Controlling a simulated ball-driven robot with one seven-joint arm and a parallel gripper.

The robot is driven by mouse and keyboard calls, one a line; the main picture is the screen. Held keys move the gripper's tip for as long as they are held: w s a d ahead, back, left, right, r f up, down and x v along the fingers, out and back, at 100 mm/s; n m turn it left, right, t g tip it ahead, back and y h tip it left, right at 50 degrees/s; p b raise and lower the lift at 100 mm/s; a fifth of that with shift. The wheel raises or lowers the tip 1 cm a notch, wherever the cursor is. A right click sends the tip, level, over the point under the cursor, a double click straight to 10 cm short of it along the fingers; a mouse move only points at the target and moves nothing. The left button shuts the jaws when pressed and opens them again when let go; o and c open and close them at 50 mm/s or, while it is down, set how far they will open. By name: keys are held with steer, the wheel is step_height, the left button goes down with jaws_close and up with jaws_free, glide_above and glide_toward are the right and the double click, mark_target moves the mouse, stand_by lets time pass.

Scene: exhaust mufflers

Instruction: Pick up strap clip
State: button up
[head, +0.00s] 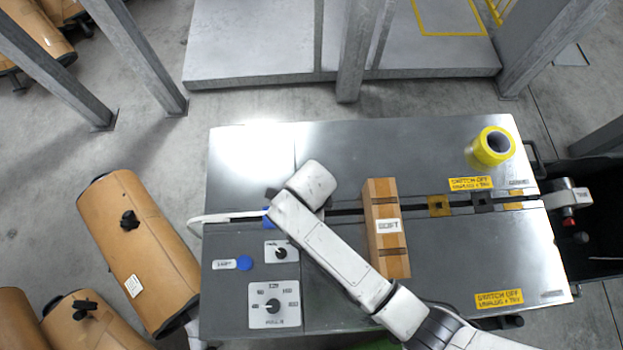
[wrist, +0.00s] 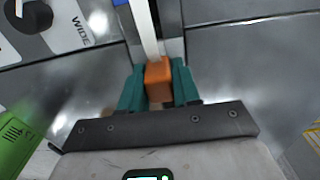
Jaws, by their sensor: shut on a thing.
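The strap clip (wrist: 159,78) is a small orange block in the wrist view. It sits between the teal fingers of my gripper (wrist: 159,88), which are shut on it from both sides. A white strap (wrist: 143,28) runs away from the clip towards the top of the wrist view. In the head view the white strap (head: 228,216) lies across the left part of the grey bench. There the clip and most of my gripper are hidden by my arm's end.
The metal bench (head: 345,140) carries a brown carton (head: 380,190) right of my arm and a yellow tape roll (head: 491,147) at the back right. A control panel with a knob (head: 273,306) is at front left. Brown mufflers (head: 140,260) lie left of the bench.

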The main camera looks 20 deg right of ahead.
steer(key=shift+r, duration=0.1)
steer(key=shift+r, duration=0.5)
steer(key=s+d+r, duration=0.2)
steer(key=s+r, duration=0.9)
steer(key=s, duration=0.2)
steer(key=shift+s+d+r, duration=0.15)
steer(key=shift+d+r, duration=0.25)
